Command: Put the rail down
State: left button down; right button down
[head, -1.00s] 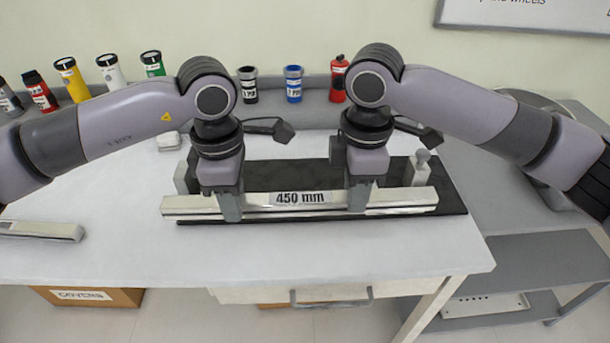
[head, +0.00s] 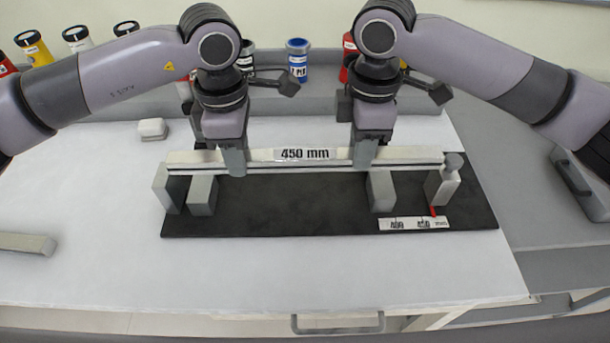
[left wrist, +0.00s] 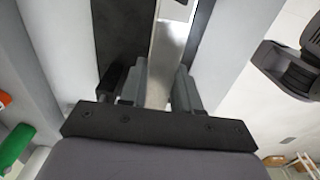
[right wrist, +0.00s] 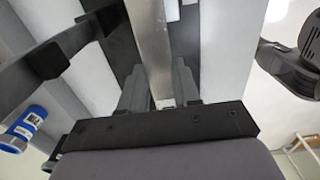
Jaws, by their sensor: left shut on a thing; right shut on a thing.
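Both grippers hold a long pale rail (head: 208,161) labelled "450 mm". It lies left to right over the far part of a black base plate (head: 290,208). My left gripper (head: 234,163) is shut on the rail left of the label, and my right gripper (head: 363,158) right of it. Grey blocks stand on the plate: two at the left (head: 167,189) (head: 202,196) and one at the right (head: 381,191). An end block with a knob (head: 443,184) is near the rail's right end. I cannot tell whether the rail touches the blocks. The rail also shows in the left wrist view (left wrist: 168,55) and right wrist view (right wrist: 150,40).
A scale strip (head: 413,224) with a red mark lies at the plate's front right. Another pale bar (head: 27,243) lies at the table's left. A small white block (head: 152,129) sits behind the plate. Several bottles, one blue (head: 298,62), stand at the back. The front table is clear.

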pick_arm(q)
jog(key=shift+s+r, duration=0.1)
pick_arm(e)
jog(key=shift+s, duration=0.15)
pick_arm(q)
jog(key=shift+f, duration=0.25)
pick_arm(e)
jog(key=shift+f, duration=0.2)
